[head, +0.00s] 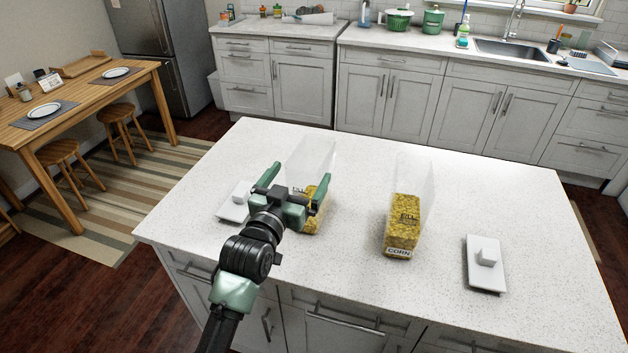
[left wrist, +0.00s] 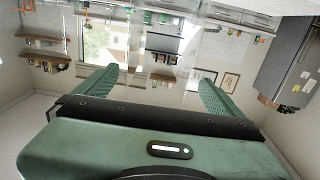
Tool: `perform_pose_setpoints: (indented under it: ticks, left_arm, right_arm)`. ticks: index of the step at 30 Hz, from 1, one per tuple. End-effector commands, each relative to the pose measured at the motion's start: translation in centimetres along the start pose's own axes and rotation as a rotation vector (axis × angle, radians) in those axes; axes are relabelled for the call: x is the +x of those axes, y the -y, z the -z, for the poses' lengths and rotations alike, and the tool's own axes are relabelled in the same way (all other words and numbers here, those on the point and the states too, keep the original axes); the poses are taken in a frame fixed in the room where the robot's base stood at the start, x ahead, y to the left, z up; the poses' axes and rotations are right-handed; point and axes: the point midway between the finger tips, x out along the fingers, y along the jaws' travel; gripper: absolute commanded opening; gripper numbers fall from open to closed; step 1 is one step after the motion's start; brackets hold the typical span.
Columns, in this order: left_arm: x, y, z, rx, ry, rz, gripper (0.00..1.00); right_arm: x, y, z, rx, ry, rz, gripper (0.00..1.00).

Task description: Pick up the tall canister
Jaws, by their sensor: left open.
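Two clear box-shaped canisters with yellow corn in their lower parts stand on the white island. The left canister (head: 315,152) is partly hidden behind my left gripper. The right canister (head: 405,215) stands apart and shows a CORN label. Both look tall and lidless; I cannot tell surely which is taller. My left gripper (head: 296,183) is open, its fingers at either side of the left canister in the picture. Whether they reach around it is unclear. My right gripper is not in view.
A white lid (head: 234,203) lies on the island left of my gripper, and another white lid (head: 487,264) lies at the right. The island top (head: 530,210) is otherwise clear. A dining table (head: 95,88) stands at the left, and a sink counter runs along the back.

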Motion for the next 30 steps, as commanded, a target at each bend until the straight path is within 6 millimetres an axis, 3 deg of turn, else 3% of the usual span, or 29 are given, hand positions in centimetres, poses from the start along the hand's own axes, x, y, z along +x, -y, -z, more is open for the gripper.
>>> perform_pose_setpoints:
  ticks: [4,11,19,29,30]
  left_arm:
    - [1.6,-0.1,0.4,0.000,-0.004,-0.001,0.98]
    - [3.6,-0.2,0.7,0.000,-0.004,-0.001,0.98]
    - [7.1,-0.3,0.8,-0.001,-0.002,-0.001,0.98]
    - [7.7,-0.3,0.6,-0.001,-0.003,-0.001,0.98]
    - [7.7,-0.3,0.6,-0.001,-0.003,-0.001,0.90]
  right_arm:
    - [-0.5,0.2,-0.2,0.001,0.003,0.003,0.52]
    - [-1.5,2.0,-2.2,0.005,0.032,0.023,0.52]
    - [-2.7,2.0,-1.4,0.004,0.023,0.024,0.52]
    - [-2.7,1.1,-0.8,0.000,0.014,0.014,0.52]
    - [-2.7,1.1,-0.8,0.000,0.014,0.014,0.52]
